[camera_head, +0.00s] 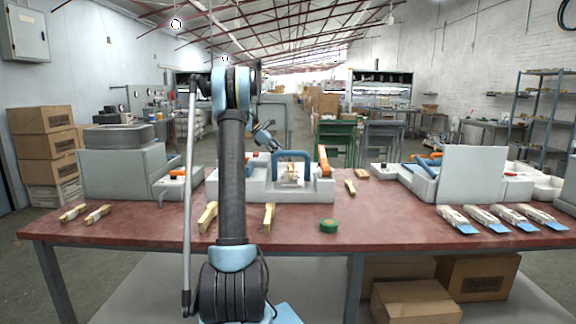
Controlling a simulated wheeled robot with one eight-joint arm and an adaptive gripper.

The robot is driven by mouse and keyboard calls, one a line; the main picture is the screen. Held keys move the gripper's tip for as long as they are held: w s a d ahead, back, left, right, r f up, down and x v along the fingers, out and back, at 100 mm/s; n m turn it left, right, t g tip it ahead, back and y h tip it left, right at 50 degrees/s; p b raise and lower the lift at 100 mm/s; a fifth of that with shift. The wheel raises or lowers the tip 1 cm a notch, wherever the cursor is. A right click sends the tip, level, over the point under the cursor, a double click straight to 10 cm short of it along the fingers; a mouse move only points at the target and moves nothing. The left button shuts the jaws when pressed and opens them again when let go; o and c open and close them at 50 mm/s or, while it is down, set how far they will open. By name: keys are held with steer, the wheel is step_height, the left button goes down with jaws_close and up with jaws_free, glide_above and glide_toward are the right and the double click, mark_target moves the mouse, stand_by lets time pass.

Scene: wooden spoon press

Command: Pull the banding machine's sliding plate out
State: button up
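A pale grey machine (318,190) stands at the middle back of the red-topped table, with a blue arched handle or frame (293,155) and an orange lever (323,160). Light wooden pieces sit inside the blue frame. I cannot tell for sure whether this is the banding machine, and its sliding plate is not distinct. My arm rises in front and hides the machine's left part. The blue and grey end of my arm, with my gripper (267,139), shows small above the machine's left side, apart from the blue frame. Its fingers are too small to read.
More grey machines stand at the left (125,173) and right (470,174) of the table (350,229). Wooden bundles (269,216) and a green tape roll (328,225) lie near the front. Several packed bundles (484,218) lie at right. The front middle-right is mostly clear.

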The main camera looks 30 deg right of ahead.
steer(key=shift+x, duration=2.9)
jaws_close()
